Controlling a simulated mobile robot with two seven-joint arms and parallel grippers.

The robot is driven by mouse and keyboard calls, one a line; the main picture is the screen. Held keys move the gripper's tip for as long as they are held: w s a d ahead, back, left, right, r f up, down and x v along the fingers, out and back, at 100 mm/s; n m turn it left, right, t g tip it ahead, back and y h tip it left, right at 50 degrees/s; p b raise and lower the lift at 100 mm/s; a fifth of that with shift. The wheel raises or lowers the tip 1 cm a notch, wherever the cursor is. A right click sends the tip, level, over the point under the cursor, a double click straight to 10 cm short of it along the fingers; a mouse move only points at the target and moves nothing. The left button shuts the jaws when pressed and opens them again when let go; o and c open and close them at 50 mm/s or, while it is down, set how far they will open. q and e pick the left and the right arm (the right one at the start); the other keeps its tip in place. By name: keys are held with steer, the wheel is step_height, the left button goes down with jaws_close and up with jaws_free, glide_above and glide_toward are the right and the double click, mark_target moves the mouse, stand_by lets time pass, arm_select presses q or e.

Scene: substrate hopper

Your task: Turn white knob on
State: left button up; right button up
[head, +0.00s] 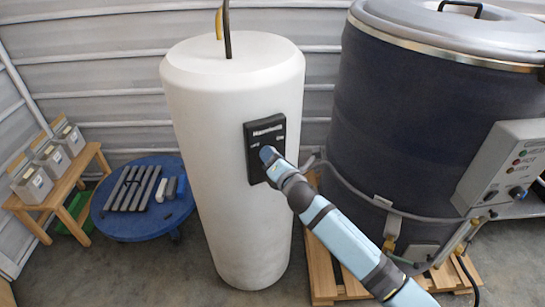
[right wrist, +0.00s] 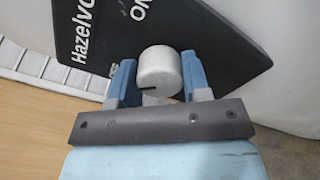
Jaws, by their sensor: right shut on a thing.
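The white knob (right wrist: 161,68) sits on a black control panel (right wrist: 225,35) in the right wrist view. A short dark mark shows on the knob's face, toward its lower left side. The panel bears white lettering, including "ON". My right gripper (right wrist: 158,76) has one blue finger on each side of the knob and is shut on it. In the head view the panel (head: 279,128) is fixed to the front of a tall white tank (head: 215,180). My right gripper (head: 268,156) is at its lower part and hides the knob there. My left gripper is not in view.
A large dark vessel (head: 390,130) stands on a wooden pallet (head: 322,283) at the right, with a grey control box (head: 505,160). A blue round table (head: 125,228) with dark bars and a wooden bench (head: 75,180) with boxes stand at the left. Floor between is clear.

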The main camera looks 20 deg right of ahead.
steer(key=m+p, duration=0.1)
steer(key=m, duration=0.6)
steer(key=shift+p, duration=0.4)
steer(key=m+p, duration=0.1)
steer(key=m, duration=0.3)
steer(key=shift+m, duration=0.3)
steer(key=shift+m+p, duration=0.55)
steer(key=shift+m, duration=0.25)
steer(key=shift+m+p, duration=0.6)
steer(key=shift+m, duration=1.3)
steer(key=o, duration=0.9)
steer(key=shift+s, duration=0.1)
